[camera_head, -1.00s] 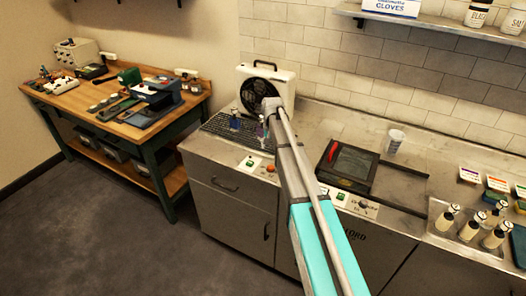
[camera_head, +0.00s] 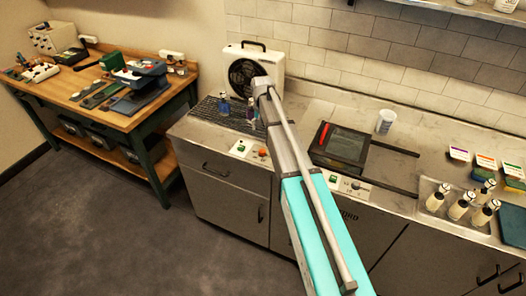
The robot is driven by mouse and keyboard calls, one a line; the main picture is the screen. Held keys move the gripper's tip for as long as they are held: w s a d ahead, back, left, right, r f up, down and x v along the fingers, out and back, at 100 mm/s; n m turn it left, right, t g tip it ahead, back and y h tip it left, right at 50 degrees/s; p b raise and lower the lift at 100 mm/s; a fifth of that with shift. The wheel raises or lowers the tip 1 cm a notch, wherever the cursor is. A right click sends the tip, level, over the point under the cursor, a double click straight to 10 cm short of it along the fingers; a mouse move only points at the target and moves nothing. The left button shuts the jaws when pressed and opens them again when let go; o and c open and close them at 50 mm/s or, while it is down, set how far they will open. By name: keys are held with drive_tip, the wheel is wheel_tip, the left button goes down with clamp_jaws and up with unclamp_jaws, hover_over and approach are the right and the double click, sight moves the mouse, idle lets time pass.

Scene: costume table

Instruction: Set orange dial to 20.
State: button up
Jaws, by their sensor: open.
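A small orange dial (camera_head: 263,152) sits on a pale control panel at the front edge of the left counter section, beside a green switch (camera_head: 241,148). The dial is too small for me to read its setting. My teal and grey arm crosses the middle of the view, just right of the dial, and its far grey joint shows in front of the fan. I cannot make out my gripper; it appears hidden behind the arm or too small to tell.
A white fan (camera_head: 245,70) and small bottles on a dark rack (camera_head: 228,113) stand behind the panel. Right of my arm are a dark device with a red handle (camera_head: 340,147), a white cup (camera_head: 386,121) and another knob panel (camera_head: 349,186). Floor at left front is clear.

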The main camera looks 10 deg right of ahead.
sight(262, 151)
drive_tip(key=shift+f+b, duration=6.35)
drive_tip(key=shift+f, duration=0.25)
clamp_jaws()
